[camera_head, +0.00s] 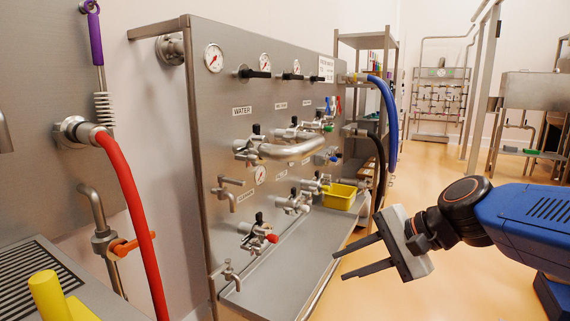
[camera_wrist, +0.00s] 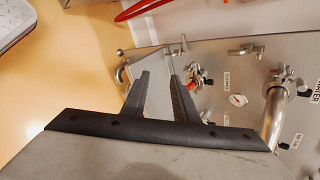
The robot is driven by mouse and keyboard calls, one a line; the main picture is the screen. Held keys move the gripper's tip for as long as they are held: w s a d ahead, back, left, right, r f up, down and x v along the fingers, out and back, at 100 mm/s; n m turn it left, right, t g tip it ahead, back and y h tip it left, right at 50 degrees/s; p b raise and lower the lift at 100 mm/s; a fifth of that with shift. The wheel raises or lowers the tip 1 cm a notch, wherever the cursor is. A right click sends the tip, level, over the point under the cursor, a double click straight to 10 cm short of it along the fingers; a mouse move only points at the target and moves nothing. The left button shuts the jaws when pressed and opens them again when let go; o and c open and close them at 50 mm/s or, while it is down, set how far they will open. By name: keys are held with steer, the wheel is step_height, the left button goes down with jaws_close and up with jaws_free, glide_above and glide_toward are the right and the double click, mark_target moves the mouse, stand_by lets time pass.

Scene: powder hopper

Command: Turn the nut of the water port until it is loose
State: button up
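The water port (camera_head: 246,150) is a metal valve fitting with a black handle, below the "WATER" label (camera_head: 242,111) on the steel panel.
The panel (camera_head: 222,78) carries gauges, several other valves and taps above a steel tray (camera_head: 270,282). A red hose (camera_head: 130,190) is at left, a blue hose (camera_head: 391,115) at right. The floor beyond my arm is clear.

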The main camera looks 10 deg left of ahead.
steer(key=w+a+r+m+y, duration=0.4)
steer(key=w+a+r+m, duration=0.1)
steer(key=w+a+r, duration=0.25)
steer(key=m+t+y, duration=0.3)
steer(key=m+y, duration=0.1)
steer(key=m, duration=0.4)
glide_toward(258, 158)
steer(key=w+a, duration=0.1)
steer(key=shift+x, duration=4.4)
steer(key=shift+a, duration=0.1)
